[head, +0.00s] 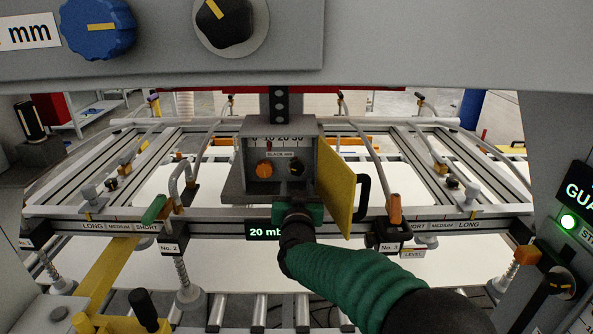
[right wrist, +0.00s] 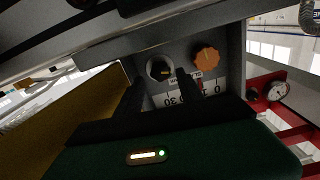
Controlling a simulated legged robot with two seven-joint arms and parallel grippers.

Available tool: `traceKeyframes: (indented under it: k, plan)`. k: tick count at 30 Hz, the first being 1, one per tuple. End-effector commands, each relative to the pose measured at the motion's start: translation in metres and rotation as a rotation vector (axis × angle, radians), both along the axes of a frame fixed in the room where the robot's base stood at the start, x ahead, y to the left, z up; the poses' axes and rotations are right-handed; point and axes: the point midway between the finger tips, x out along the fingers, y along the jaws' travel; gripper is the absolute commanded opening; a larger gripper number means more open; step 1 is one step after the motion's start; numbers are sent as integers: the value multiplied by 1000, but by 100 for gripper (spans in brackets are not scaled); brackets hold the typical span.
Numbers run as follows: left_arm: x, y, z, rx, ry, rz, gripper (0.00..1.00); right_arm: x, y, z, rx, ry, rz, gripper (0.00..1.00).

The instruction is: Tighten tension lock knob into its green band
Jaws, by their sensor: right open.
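The grey slack box (head: 250,190) hangs in the middle of the head view, with a scale along its top. An orange knob (head: 265,169) and a black knob (head: 297,168) sit side by side on its face. I cannot tell which label names the tension lock knob, and no green band is clear. My right gripper (head: 298,199) is just below and in front of the black knob. In the right wrist view its open fingers (right wrist: 161,85) point at the black knob (right wrist: 160,68), one on each side, with the orange knob (right wrist: 206,58) beyond one finger. Contact cannot be told.
An open yellow door (head: 336,185) with a black handle (head: 363,192) stands close right of the box. A frame rail (head: 220,226) with suction cups runs below. A grey panel with a blue knob (head: 97,27) overhangs the top. A red-mounted gauge (right wrist: 278,90) shows in the wrist view.

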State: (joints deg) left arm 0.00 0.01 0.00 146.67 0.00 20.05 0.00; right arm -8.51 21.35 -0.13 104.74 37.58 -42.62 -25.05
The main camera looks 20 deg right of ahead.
Motion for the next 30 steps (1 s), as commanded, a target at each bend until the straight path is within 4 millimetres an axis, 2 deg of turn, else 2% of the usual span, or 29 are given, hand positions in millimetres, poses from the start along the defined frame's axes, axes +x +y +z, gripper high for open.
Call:
traceKeyframes:
  k: [3, 7, 11, 18, 28, 30]
  plan:
    - [0, 0, 11, 0, 0, 0, 36, 27, -9, 2, 0, 1, -2, 45]
    - [0, 0, 16, 0, 0, 0, 36, 46, -13, 2, 0, 0, -1, 45]
    - [0, 0, 17, 0, 0, 0, 36, 53, -16, 1, 1, 0, 0, 45]
    - [0, 0, 17, 0, 0, 0, 36, 54, -16, 1, 1, -1, 0, 43]
    - [0, 0, 17, 0, 0, 0, 36, 54, -16, 0, 2, -2, 0, 0]
    - [0, 0, 17, 0, 0, 0, 36, 54, -15, 0, 2, -1, 0, 0]
